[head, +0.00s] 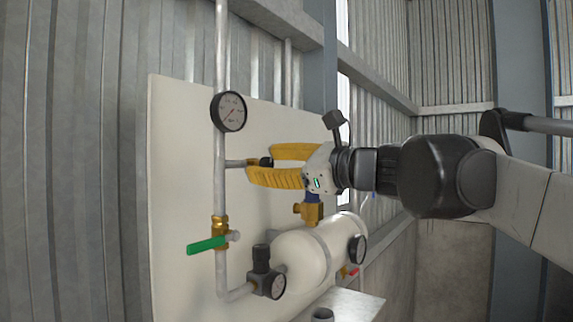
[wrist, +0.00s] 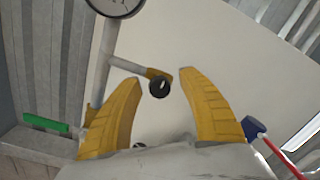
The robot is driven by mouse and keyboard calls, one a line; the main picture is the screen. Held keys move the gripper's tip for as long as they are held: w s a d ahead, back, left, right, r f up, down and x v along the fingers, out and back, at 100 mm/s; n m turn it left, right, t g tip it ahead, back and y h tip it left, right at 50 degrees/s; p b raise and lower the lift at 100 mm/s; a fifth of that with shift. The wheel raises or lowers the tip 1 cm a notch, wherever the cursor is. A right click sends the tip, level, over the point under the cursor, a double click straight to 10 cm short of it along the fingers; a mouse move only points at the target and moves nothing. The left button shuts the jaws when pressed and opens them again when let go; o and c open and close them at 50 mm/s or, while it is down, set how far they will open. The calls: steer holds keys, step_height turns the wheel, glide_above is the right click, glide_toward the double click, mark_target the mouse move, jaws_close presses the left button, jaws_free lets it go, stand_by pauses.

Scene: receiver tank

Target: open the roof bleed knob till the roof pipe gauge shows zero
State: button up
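The roof bleed knob (head: 266,162) is a small black knob on a short side branch of the vertical grey pipe. In the wrist view the knob (wrist: 159,88) shows end-on, with a brass fitting behind it. My gripper (head: 261,161) has two yellow fingers, spread apart, one above and one below the knob in the head view. In the wrist view my gripper (wrist: 157,79) is open, with the knob between the fingertips and gaps on both sides. The roof pipe gauge (head: 230,111) is above on the pipe; its thin needle seems to slant lower left, and its numbers are too small to read.
A green lever valve (head: 208,244) sits lower on the pipe. A regulator with a gauge (head: 271,284) and a cream tank (head: 304,253) are below. A brass valve with a blue part (head: 310,211) is just under my gripper. The white panel (head: 178,180) stands behind.

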steer(key=v, duration=1.2)
steer(key=s+d+f+n+g+h+b, duration=0.1)
steer(key=s+f+n+h+b, duration=0.35)
steer(key=f, duration=1.05)
steer(key=d+f+n+g+b, duration=0.1)
steer(key=f+b, duration=0.7)
steer(key=f, duration=0.7)
steer(key=s+d+f+n+h+b, duration=0.25)
steer(key=f+b, duration=0.35)
steer(key=f, duration=0.9)
steer(key=s+d+f+n+h+b, duration=0.3)
steer(key=f+b, duration=0.3)
steer(key=f, duration=0.7)
steer(key=s+d+f+n+h+b, duration=0.2)
steer(key=d+f+b, duration=0.4)
steer(key=f, duration=0.7)
steer(key=s+d+f+n+h+b, duration=0.3)
steer(key=s+d+f+n+b, duration=0.1)
steer(key=f, duration=0.9)
steer(key=n+b, duration=0.1)
steer(key=b, duration=0.1)
steer(key=shift+d+f+g+h+b, duration=0.3)
steer(key=shift+d+f, duration=0.05)
steer(key=shift+f, duration=0.05)
